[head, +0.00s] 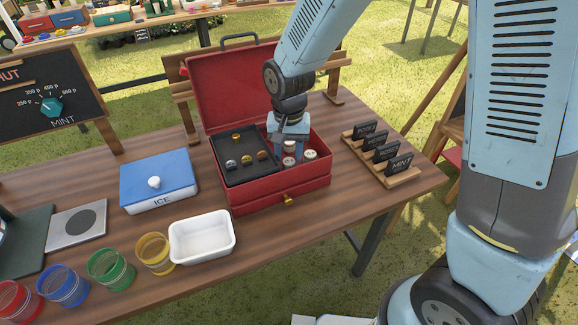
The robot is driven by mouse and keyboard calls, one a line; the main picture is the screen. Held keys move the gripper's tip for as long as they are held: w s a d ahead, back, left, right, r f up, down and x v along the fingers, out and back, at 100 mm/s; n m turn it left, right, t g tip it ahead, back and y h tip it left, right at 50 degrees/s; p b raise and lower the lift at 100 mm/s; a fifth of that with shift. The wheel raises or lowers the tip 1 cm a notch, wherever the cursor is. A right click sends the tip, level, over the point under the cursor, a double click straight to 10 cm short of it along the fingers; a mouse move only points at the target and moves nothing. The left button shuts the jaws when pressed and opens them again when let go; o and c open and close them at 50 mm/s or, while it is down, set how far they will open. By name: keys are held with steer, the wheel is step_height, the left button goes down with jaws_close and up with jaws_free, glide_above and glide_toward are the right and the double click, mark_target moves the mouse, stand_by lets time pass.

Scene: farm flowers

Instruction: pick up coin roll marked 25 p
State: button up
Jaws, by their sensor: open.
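An open red cash box (283,194) stands on the wooden table. Its right compartment holds upright coin rolls with pale round tops. One roll (310,154) stands at the right, another (289,161) at the front left, and a third (289,146) behind that one. Their markings are too small to read, so I cannot tell which is 25 p. My gripper (288,150) points down into this compartment with its fingers open around or just above the rear-left roll; I cannot tell which. The gripper and arm hide part of the compartment.
A black tray (246,173) with several coins fills the box's left side. The raised lid (225,85) stands behind. A wooden rack of black signs (381,154) is to the right. A blue-lidded ICE box (158,180) and a white tub (202,237) are to the left.

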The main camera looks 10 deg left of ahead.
mark_target(289, 161)
steer(key=shift+s+f, duration=0.1)
steer(key=shift+f, duration=1.75)
steer(key=shift+d, duration=0.1)
jaws_close()
